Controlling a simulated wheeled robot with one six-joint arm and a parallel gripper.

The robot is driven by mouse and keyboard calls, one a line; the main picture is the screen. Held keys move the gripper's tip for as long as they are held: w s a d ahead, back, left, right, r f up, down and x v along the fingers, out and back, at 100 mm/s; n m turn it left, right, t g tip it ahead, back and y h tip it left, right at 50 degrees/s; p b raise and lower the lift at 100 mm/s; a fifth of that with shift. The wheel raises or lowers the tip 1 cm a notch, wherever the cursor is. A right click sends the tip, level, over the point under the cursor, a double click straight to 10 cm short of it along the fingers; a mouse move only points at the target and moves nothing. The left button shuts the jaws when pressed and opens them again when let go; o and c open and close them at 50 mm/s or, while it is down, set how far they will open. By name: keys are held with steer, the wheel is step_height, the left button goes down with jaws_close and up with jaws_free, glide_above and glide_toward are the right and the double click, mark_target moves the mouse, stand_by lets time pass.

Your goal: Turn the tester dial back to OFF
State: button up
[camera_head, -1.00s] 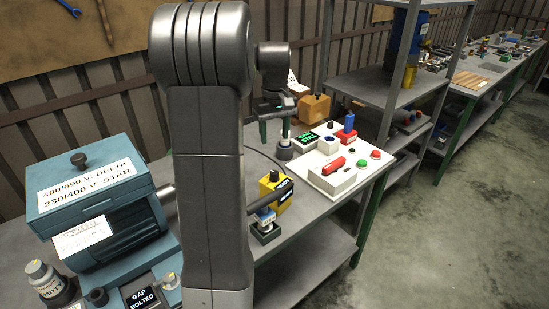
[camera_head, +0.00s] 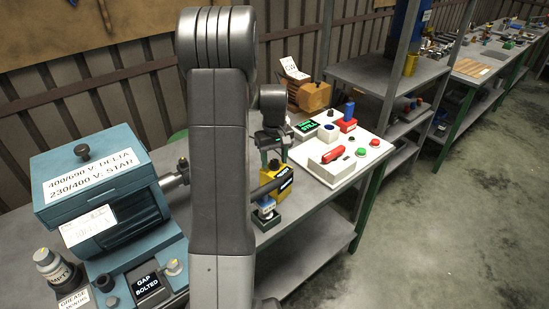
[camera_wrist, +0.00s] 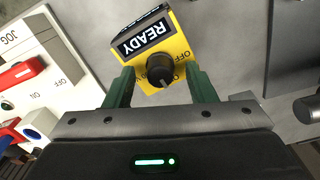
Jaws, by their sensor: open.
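The tester is a yellow box (camera_wrist: 183,41) with a tilted READY display (camera_wrist: 146,38). Its black round dial (camera_wrist: 161,69) sits on the yellow face with a pale mark on its lower rim. Printed labels lie around the dial, one reading OFF; the others are partly hidden. My gripper (camera_wrist: 160,88) is open, with one green finger on each side of the dial and a visible gap at both sides. In the head view the yellow tester (camera_head: 272,184) stands on the bench, with my gripper (camera_head: 270,155) just above it. My arm hides part of that area.
A white control panel (camera_head: 335,170) with a red lever (camera_head: 332,155) and buttons lies right of the tester. A blue motor unit (camera_head: 95,190) stands at left. A small blue-and-white part (camera_head: 265,208) sits close in front of the tester. A shelf rack stands behind.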

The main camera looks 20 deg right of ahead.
steer(key=shift+f, duration=0.1)
steer(key=c, duration=1)
steer(key=shift+o, duration=0.2)
steer(key=n+b, duration=0.1)
steer(key=n, duration=0.2)
steer(key=shift+n, duration=1.8)
steer(key=o, duration=1)
steer(key=shift+c, duration=0.2)
